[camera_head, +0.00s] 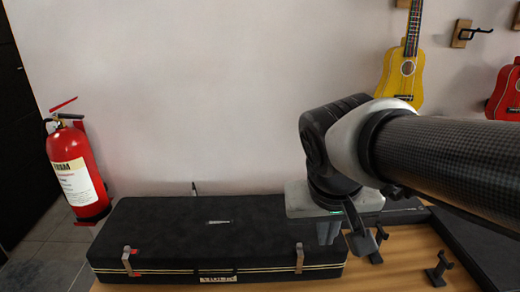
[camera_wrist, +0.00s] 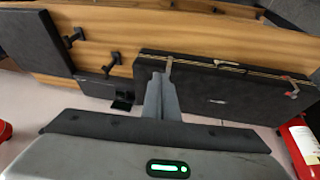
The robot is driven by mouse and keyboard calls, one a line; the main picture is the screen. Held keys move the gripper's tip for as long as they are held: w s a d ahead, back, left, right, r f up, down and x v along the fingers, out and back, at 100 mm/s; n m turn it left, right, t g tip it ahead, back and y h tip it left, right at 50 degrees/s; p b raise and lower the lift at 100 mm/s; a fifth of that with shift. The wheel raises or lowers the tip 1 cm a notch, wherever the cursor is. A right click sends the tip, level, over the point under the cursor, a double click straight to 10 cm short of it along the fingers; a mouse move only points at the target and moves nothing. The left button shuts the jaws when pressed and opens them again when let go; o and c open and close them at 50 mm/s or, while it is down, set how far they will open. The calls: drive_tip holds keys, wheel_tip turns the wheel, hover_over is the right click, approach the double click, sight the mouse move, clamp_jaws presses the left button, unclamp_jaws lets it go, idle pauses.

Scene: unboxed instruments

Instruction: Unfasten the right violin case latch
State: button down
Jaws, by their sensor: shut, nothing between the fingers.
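A black violin case (camera_head: 200,235) lies closed on the wooden table; it also fills the right middle of the wrist view (camera_wrist: 225,92). Its right latch (camera_head: 299,258) is a silver strip on the front face, and in the wrist view this latch (camera_wrist: 168,68) shows just past my fingertips. The left latch (camera_head: 127,261), with a red part, is at the other end, seen in the wrist view (camera_wrist: 292,90) at the right. My gripper (camera_head: 328,240) points down near the case's right end. Its fingers (camera_wrist: 158,80) are shut and empty; contact with the latch cannot be told.
Small dark stands (camera_head: 438,268) stand on the wooden table to the right, near a dark flat case (camera_head: 490,250). A red fire extinguisher (camera_head: 76,170) stands at the left. A yellow ukulele (camera_head: 404,70) and a red one (camera_head: 505,95) hang on the wall.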

drive_tip(key=w+a+f+h+b, duration=0.4)
drive_tip(key=w+a+f+b, duration=0.1)
drive_tip(key=w+a+f, duration=0.6)
wheel_tip(320, 180, down, 3)
drive_tip(key=w, duration=0.2)
drive_tip(key=shift+w+a+f+t, duration=0.15)
drive_tip(key=shift+w+a+t, duration=0.15)
drive_tip(key=shift+w+a, duration=0.1)
drive_tip(key=b, duration=0.2)
approach(295, 247)
drive_tip(key=f, duration=0.1)
drive_tip(key=w+a+f, duration=0.1)
drive_tip(key=a+f, duration=0.1)
drive_tip(key=f, duration=0.1)
drive_tip(key=shift+w, duration=0.2)
drive_tip(key=d, duration=0.3)
drive_tip(key=shift+w+d, duration=0.1)
drive_tip(key=shift+d, duration=0.5)
